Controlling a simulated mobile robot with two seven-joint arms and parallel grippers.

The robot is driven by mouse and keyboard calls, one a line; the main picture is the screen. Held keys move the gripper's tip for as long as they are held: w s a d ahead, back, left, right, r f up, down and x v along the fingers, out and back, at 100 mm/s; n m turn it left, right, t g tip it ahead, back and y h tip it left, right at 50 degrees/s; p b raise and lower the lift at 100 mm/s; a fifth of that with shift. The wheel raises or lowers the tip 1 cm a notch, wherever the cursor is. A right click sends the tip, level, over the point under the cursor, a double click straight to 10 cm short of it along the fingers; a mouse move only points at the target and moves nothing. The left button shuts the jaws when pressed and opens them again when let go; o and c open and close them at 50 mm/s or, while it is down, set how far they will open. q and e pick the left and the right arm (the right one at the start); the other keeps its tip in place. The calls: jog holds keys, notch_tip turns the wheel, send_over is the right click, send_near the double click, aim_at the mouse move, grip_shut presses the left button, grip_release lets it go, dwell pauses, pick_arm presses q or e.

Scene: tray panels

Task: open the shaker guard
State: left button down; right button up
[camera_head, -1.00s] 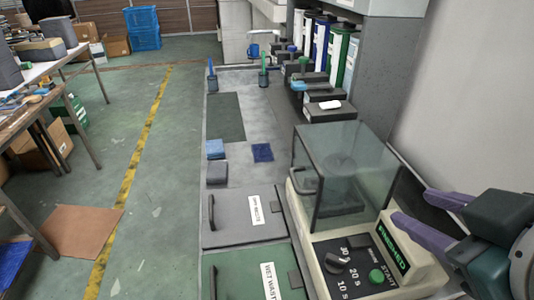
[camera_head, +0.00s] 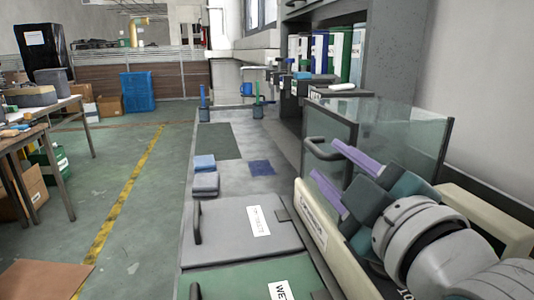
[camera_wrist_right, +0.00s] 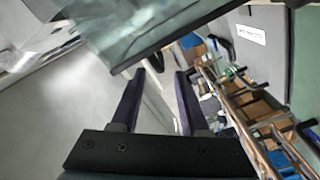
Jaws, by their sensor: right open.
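The shaker guard (camera_head: 398,122) is a clear box with dark edges, on the cream shaker body (camera_head: 318,225) at the right of the head view. It looks down over the shaker. Its dark bar handle (camera_head: 318,146) sticks out on the left side. My right gripper (camera_head: 325,158) is open, its two purple fingers pointing left beside the guard, with the tips close to the handle. I cannot tell whether they touch it. My arm hides most of the control panel. In the right wrist view the gripper (camera_wrist_right: 160,72) looks empty below a glassy panel (camera_wrist_right: 125,22). My left gripper is not in view.
A grey lid (camera_head: 245,232) and a green lid (camera_head: 250,281), each with a handle and label, lie left of the shaker. Blue and grey blocks (camera_head: 204,172) and a blue cloth (camera_head: 262,167) lie beyond. Shelving and a wall close off the right.

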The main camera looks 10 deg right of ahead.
aim_at(320, 155)
jog(key=w, duration=0.7)
jog(key=shift+a+b, duration=0.2)
jog(key=shift+b, duration=0.2)
jog(key=c, duration=0.7)
jog(key=shift+f, duration=0.1)
grip_shut()
